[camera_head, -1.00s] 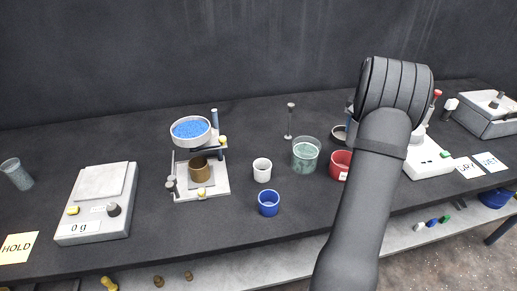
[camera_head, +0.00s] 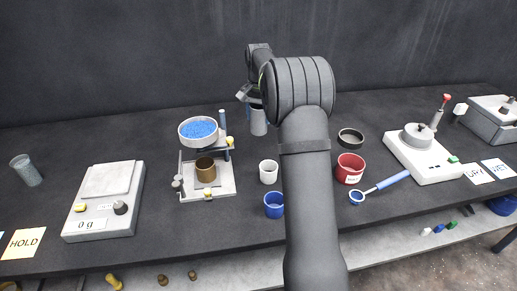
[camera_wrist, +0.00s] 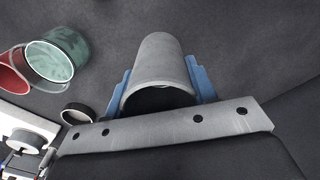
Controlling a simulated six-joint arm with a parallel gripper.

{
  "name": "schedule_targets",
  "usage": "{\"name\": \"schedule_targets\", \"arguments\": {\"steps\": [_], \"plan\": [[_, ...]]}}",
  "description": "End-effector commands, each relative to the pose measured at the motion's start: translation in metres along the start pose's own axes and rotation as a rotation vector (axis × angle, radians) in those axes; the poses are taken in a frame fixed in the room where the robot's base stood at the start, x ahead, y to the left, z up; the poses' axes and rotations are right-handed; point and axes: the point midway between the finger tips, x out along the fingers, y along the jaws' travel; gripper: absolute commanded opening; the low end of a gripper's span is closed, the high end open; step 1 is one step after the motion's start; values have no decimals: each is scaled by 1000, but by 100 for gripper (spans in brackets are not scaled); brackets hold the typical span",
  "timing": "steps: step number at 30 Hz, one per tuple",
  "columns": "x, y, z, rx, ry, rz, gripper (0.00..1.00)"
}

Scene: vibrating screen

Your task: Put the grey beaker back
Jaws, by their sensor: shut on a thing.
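The grey beaker (camera_wrist: 162,66) is held between the two blue fingers of my gripper (camera_wrist: 160,78) in the wrist view. Its dark open mouth faces the wrist camera. In the head view, my gripper (camera_head: 247,95) is at the back of the bench, and the grey beaker (camera_head: 259,122) hangs below it, partly hidden by my arm. I cannot tell whether the beaker touches the bench. Another grey, see-through beaker (camera_head: 26,170) stands at the far left.
The stand with the blue-filled pan (camera_head: 198,131) is left of my gripper. A white cup (camera_head: 268,172) and blue cup (camera_head: 273,205) stand in front. A green-filled beaker (camera_wrist: 62,52) shows in the wrist view. A red cup (camera_head: 350,168) and dark ring (camera_head: 350,138) are right.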

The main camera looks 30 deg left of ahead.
Motion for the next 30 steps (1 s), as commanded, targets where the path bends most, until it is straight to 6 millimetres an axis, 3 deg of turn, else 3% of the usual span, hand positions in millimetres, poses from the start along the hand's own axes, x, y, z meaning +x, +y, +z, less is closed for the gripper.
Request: {"name": "schedule_targets", "arguments": {"steps": [6, 13, 20, 30], "plan": [[37, -1, 2, 0, -3, 2, 22], [56, -1, 1, 0, -3, 1, 22], [92, -1, 2, 0, -3, 2, 22], [96, -1, 2, 0, -1, 1, 22]]}}
